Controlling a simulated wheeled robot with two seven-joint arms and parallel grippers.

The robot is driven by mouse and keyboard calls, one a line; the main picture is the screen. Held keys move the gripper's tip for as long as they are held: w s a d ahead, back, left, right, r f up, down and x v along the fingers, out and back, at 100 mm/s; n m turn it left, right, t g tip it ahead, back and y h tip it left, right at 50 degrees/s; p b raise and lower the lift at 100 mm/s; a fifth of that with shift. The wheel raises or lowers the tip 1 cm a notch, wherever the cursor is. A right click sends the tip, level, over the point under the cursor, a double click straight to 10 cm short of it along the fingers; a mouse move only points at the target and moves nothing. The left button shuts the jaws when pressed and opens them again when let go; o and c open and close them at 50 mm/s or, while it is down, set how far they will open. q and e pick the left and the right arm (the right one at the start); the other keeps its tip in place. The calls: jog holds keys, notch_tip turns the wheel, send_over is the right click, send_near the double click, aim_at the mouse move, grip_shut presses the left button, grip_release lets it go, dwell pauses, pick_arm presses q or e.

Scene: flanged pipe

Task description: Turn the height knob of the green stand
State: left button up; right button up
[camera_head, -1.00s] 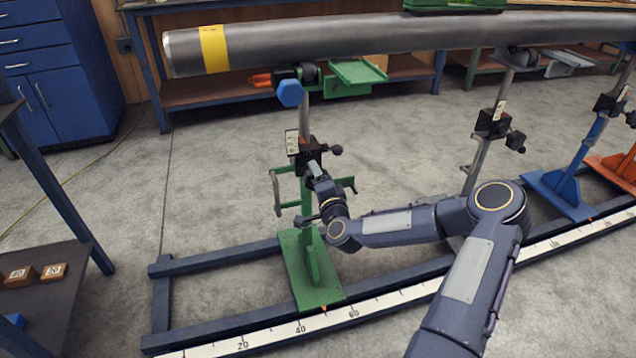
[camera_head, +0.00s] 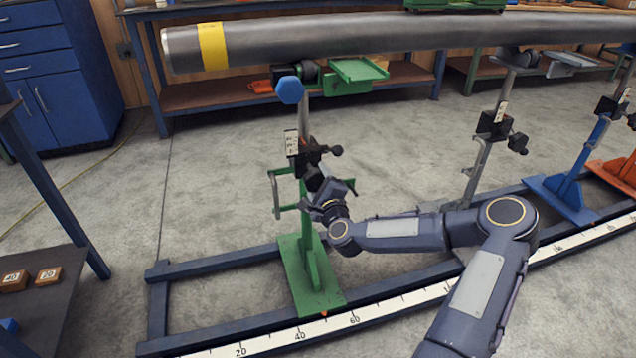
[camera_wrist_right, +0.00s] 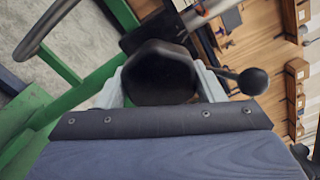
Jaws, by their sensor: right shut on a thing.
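The green stand (camera_head: 312,275) stands on the blue floor rails, its green post rising to a black clamp block with a white scale plate (camera_head: 291,143). My right gripper (camera_head: 316,180) is at the front of that block, below the small black ball-ended lever (camera_head: 336,150). In the right wrist view a dark, many-sided height knob (camera_wrist_right: 160,75) sits between the two pale fingers of my gripper (camera_wrist_right: 160,88), which are shut on it. The black ball lever (camera_wrist_right: 253,81) is just right of the fingers there. My left gripper is not in view.
A long grey pipe (camera_head: 330,41) with a yellow band lies across the stand tops. A grey stand (camera_head: 480,160), a blue stand (camera_head: 575,180) and an orange stand (camera_head: 615,170) are to the right. A dark table (camera_head: 40,300) with numbered blocks is at left.

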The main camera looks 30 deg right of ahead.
dwell(0.5)
jog(key=o, duration=1)
jog(key=p+v, duration=0.1)
jog(key=v, duration=0.6)
jog(key=shift+s+p, duration=0.35)
jog(key=shift+s, duration=0.05)
